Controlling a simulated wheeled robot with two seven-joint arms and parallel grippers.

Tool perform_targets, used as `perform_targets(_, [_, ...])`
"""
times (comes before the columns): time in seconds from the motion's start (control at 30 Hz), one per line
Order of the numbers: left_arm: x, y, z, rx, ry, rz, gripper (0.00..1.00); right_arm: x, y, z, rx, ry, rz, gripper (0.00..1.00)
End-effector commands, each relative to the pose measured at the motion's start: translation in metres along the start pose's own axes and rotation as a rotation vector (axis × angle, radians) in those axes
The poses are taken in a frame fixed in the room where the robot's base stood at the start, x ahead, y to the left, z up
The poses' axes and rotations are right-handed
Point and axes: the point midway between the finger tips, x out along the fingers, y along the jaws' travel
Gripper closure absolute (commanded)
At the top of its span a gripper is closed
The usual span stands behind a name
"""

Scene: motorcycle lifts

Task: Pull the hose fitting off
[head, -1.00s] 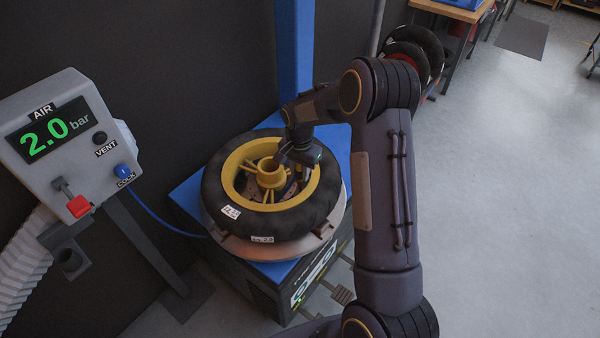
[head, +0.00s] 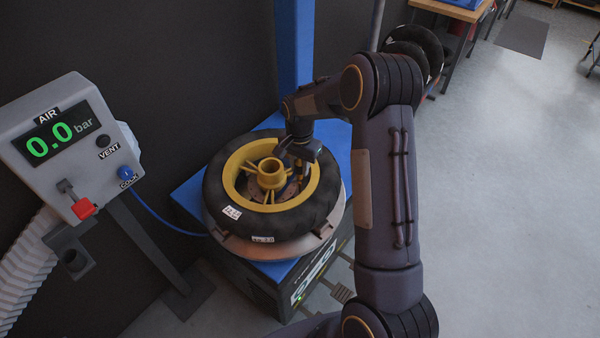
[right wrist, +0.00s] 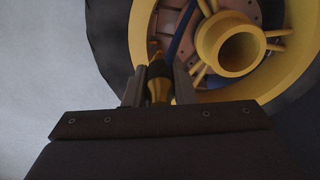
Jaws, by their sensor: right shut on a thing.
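My right gripper (head: 298,160) is over the right part of the yellow wheel rim, inside the black tyre (head: 222,195). In the right wrist view, its fingers (right wrist: 158,88) are shut on the hose fitting (right wrist: 158,84), which is brass with a dark collar. A small orange-brass tip (right wrist: 154,49) shows just beyond the fitting; I cannot tell whether the two touch. A blue hose (right wrist: 182,34) runs behind the rim's spokes. The yellow hub (right wrist: 238,48) is to the right of the fitting. My left gripper is not in view.
The wheel lies on a round turntable (head: 262,252) on a blue-topped machine. A grey air unit (head: 70,150) at the left reads 0.0 bar, with a blue hose (head: 160,220) leading to the machine. A blue column (head: 294,60) stands behind. Open floor (head: 500,200) lies right.

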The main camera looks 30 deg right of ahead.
Motion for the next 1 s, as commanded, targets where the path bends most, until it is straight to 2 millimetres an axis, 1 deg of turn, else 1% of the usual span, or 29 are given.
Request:
perform_targets(0.1, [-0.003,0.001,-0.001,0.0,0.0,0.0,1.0,-0.005,0.0,0.0,0.0,0.001,-0.001,1.0])
perform_targets(1.0, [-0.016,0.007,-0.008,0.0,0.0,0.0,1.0,-0.031,0.0,0.0,0.0,0.0,0.0,1.0])
